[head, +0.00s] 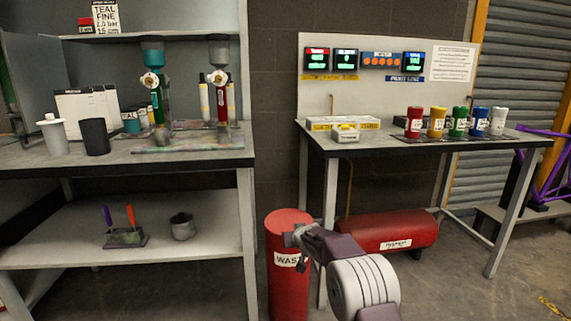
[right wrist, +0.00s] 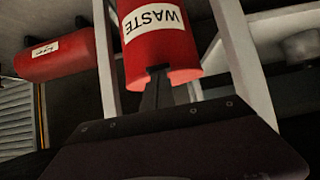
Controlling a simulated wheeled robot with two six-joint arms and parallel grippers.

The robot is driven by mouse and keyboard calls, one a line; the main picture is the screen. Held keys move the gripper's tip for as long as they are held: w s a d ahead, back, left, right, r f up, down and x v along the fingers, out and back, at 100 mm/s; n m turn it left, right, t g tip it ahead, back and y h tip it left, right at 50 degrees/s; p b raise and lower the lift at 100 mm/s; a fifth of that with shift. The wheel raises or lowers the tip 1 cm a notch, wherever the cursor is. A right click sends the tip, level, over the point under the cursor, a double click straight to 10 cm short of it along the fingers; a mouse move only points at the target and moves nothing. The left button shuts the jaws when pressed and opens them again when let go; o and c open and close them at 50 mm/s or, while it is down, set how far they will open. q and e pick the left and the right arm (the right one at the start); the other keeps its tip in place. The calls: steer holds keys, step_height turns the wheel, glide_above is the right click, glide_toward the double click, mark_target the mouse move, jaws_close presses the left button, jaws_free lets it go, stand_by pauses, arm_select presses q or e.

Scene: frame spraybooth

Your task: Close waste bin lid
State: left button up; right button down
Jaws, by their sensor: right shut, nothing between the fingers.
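The red waste bin (head: 287,290) stands on the floor between the two benches, with a white WASTE label. Its top (head: 287,218) looks like a flat red disc, so the lid appears to lie down over the opening. My right gripper (head: 291,238) is shut and empty, in front of the bin's upper edge. In the right wrist view the bin (right wrist: 150,55) appears upside down, and the shut fingertips (right wrist: 158,73) overlap its rim; I cannot tell whether they touch it. My left gripper is not in view.
A red tank (head: 385,232) lies under the right bench (head: 395,145), close to the bin. The left bench (head: 120,160) has a lower shelf (head: 70,248) whose leg stands beside the bin. Open floor (head: 460,285) is at the lower right.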

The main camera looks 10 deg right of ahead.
steer(key=shift+s+f+b, duration=0.2)
steer(key=shift+f+b, duration=0.35)
steer(key=shift+f, duration=0.2)
steer(key=shift+f, duration=0.1)
